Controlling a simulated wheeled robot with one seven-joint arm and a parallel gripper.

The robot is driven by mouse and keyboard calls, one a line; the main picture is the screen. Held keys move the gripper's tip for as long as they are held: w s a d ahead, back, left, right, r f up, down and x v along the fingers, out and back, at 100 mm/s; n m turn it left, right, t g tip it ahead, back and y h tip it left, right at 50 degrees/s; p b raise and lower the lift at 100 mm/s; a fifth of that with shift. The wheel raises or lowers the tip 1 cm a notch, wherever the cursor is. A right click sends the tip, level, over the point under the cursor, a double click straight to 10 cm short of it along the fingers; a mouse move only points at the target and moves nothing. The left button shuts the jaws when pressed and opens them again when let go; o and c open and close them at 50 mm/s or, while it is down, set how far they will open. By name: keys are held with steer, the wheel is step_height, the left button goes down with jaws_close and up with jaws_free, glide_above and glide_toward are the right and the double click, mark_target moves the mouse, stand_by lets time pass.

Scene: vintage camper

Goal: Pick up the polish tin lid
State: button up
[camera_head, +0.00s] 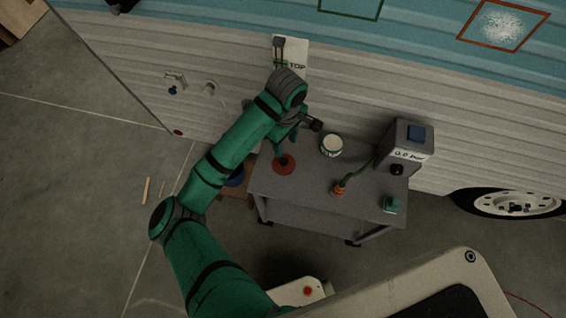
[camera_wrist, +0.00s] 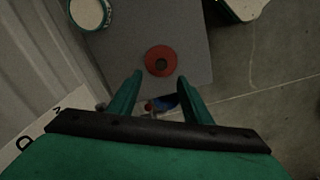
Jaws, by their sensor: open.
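A round red disc with a dark centre (camera_head: 284,165), which looks like the polish tin lid, lies flat on the grey table near its left end. It also shows in the wrist view (camera_wrist: 148,61), just beyond my fingertips and centred between them. My gripper (camera_head: 284,152) is open and empty, above the disc and pointing down. Both green fingers are apart in the wrist view (camera_wrist: 160,76). I cannot tell the exact height gap to the disc. An open round tin with pale contents (camera_head: 332,146) stands farther back on the table, also visible in the wrist view (camera_wrist: 88,13).
The grey table (camera_head: 300,195) also holds a grey box with a blue top (camera_head: 408,142), a green hose with an orange end (camera_head: 340,188) and a small teal block (camera_head: 391,204). The camper wall (camera_head: 330,90) rises behind. A blue round thing (camera_head: 236,177) sits low, left of the table.

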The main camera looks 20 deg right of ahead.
glide_above(284, 161)
steer(key=f, duration=0.5)
steer(key=shift+s+d, duration=0.1)
steer(key=shift+d, duration=0.15)
steer(key=shift+a+f, duration=0.15)
steer(key=shift+f, duration=1.3)
steer(key=shift+a+f, duration=0.1)
steer(key=shift+f, duration=1.35)
jaws_close()
